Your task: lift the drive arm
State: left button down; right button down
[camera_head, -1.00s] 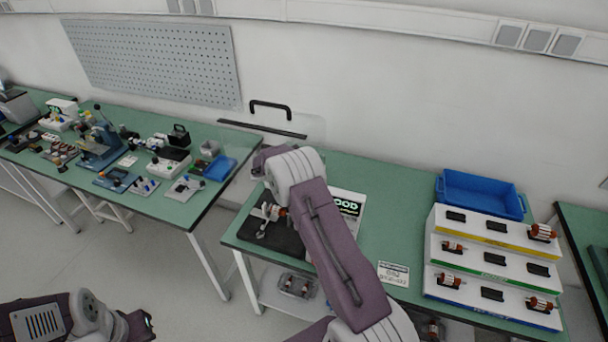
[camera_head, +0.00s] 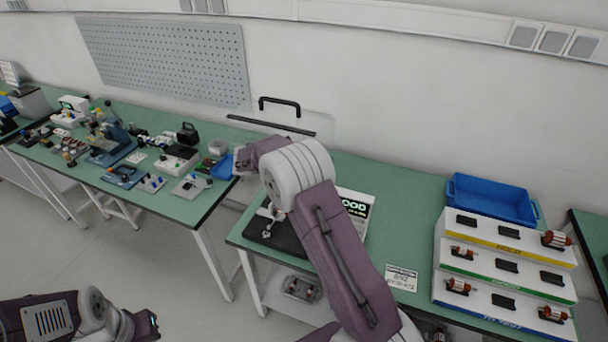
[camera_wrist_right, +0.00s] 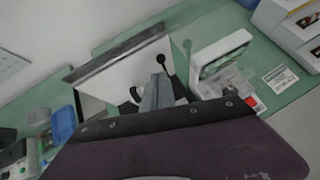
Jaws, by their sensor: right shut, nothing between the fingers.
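The test station on the right-hand bench has a dark mat (camera_head: 283,240) with a small metal fixture (camera_head: 268,230) on it, partly hidden by my right arm. A thin lever with a black knob (camera_wrist_right: 187,47) rises beside the station in the right wrist view; I cannot tell for certain that it is the drive arm.
A white box with a lit display (camera_head: 354,206) stands right of the mat. A stepped rack (camera_head: 500,265) with several rotors and a blue bin (camera_head: 492,200) stand further right. A black handle (camera_head: 279,102) rises behind the bench. The left bench (camera_head: 150,205) is crowded.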

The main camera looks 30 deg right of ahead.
jog(key=s+a+f+m+g+y, duration=0.1)
jog(key=s+a+f+m+y, duration=0.1)
jog(key=s+m, duration=0.5)
jog(key=s+a+f+m+g+y, duration=0.1)
jog(key=s+a+f+m+y, duration=0.1)
jog(key=s+a+m+y, duration=0.2)
jog(key=s+a+f+m+y+b, duration=0.1)
jog(key=s+a+f+m+y, duration=0.1)
jog(key=s+a+m, duration=0.5)
jog(key=s+m+y, duration=0.1)
jog(key=s+m, duration=0.3)
jog(key=s, duration=0.6)
jog(key=shift+s+a+m+g, duration=0.3)
jog(key=shift+a+g, duration=0.05)
jog(key=shift+g, duration=0.05)
jog(key=shift+w+f, duration=0.1)
jog(key=shift+f, duration=0.05)
